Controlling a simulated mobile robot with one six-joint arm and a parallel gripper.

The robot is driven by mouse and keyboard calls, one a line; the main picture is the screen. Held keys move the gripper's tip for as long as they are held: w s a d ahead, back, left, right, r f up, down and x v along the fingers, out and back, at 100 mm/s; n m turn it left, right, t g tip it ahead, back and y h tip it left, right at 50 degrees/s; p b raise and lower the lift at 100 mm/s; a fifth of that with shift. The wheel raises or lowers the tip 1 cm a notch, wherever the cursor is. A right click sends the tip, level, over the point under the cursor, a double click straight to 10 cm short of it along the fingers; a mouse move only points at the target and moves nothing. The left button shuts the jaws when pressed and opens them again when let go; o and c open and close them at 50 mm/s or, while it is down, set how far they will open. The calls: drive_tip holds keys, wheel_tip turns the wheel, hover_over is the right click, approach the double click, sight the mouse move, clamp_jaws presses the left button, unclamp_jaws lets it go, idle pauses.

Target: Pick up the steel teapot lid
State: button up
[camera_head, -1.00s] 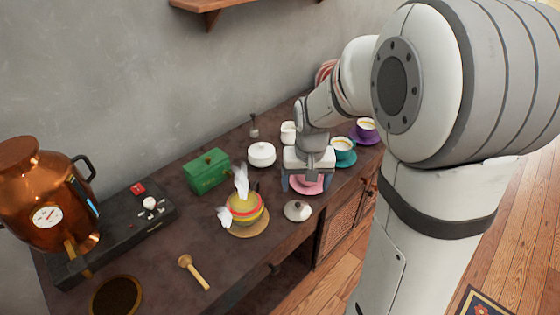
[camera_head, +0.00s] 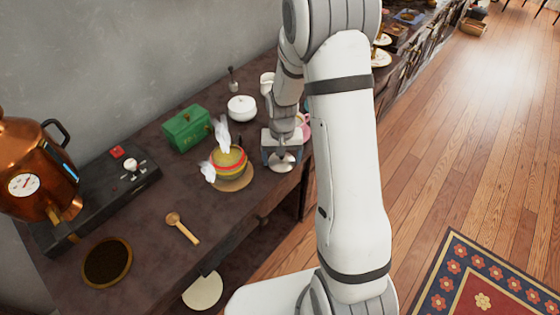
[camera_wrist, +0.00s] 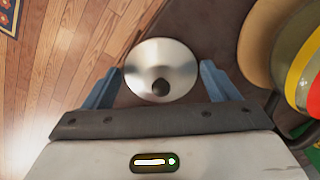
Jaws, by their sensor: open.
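The steel teapot lid (camera_head: 281,163) is a shiny round disc with a dark knob, lying on the dark counter near its front edge. In the wrist view the lid (camera_wrist: 161,70) sits between the two blue fingers, with its knob towards the gripper body. My gripper (camera_head: 282,155) is open and over the lid, with a finger on each side. The height of the fingertips above the counter is hard to tell.
A striped yellow teapot (camera_head: 229,162) stands on a round wooden mat (camera_head: 236,184) close to the left of my gripper. A white pot (camera_head: 242,108) and green box (camera_head: 188,129) stand behind. A wooden spoon (camera_head: 183,228) lies on clear counter front left.

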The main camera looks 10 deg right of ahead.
drive_tip(key=shift+f, duration=0.3)
drive_tip(key=shift+c, duration=0.4)
drive_tip(key=c, duration=0.6)
